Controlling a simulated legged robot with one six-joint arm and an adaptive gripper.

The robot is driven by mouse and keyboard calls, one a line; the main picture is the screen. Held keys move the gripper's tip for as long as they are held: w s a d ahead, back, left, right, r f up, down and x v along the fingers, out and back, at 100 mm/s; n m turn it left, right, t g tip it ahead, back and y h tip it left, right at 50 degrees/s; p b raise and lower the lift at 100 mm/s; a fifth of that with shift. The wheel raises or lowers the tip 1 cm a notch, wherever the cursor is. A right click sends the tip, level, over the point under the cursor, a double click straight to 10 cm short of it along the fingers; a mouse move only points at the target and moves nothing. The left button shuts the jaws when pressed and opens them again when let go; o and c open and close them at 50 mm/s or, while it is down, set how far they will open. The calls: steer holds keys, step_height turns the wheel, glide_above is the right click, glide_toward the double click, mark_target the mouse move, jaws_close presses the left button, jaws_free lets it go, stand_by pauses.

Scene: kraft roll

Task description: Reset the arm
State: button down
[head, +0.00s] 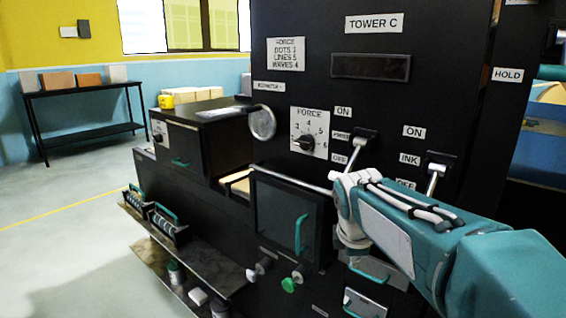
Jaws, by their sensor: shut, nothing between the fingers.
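My arm (440,240) reaches in from the lower right in front of the black machine (300,75). My gripper (346,184) is at its far end, small and partly hidden by the arm. It is shut and empty. It appears just below the press lever (355,151) in the picture; I cannot tell whether they touch. The ink lever (433,180) stands to the right, behind my arm. The force dial (307,143) is to the left of the press lever.
A dark door with a teal handle (301,234) lies left of my arm, with knobs (289,285) below. A low shelf (170,262) holds rollers with teal handles. A table (85,100) with boxes stands at the back left. Open floor (60,200) lies left.

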steer(key=s+f+m, duration=0.2)
steer(key=s+m, duration=0.6)
steer(key=s, duration=0.3)
steer(key=s+f+m+t+y, duration=0.1)
steer(key=s+f+m, duration=0.1)
steer(key=s+m, duration=0.7)
steer(key=shift+s+d+f+y, duration=0.2)
steer(key=shift+s+d+y, duration=0.15)
steer(key=shift+s, duration=0.5)
steer(key=shift+w, duration=0.1)
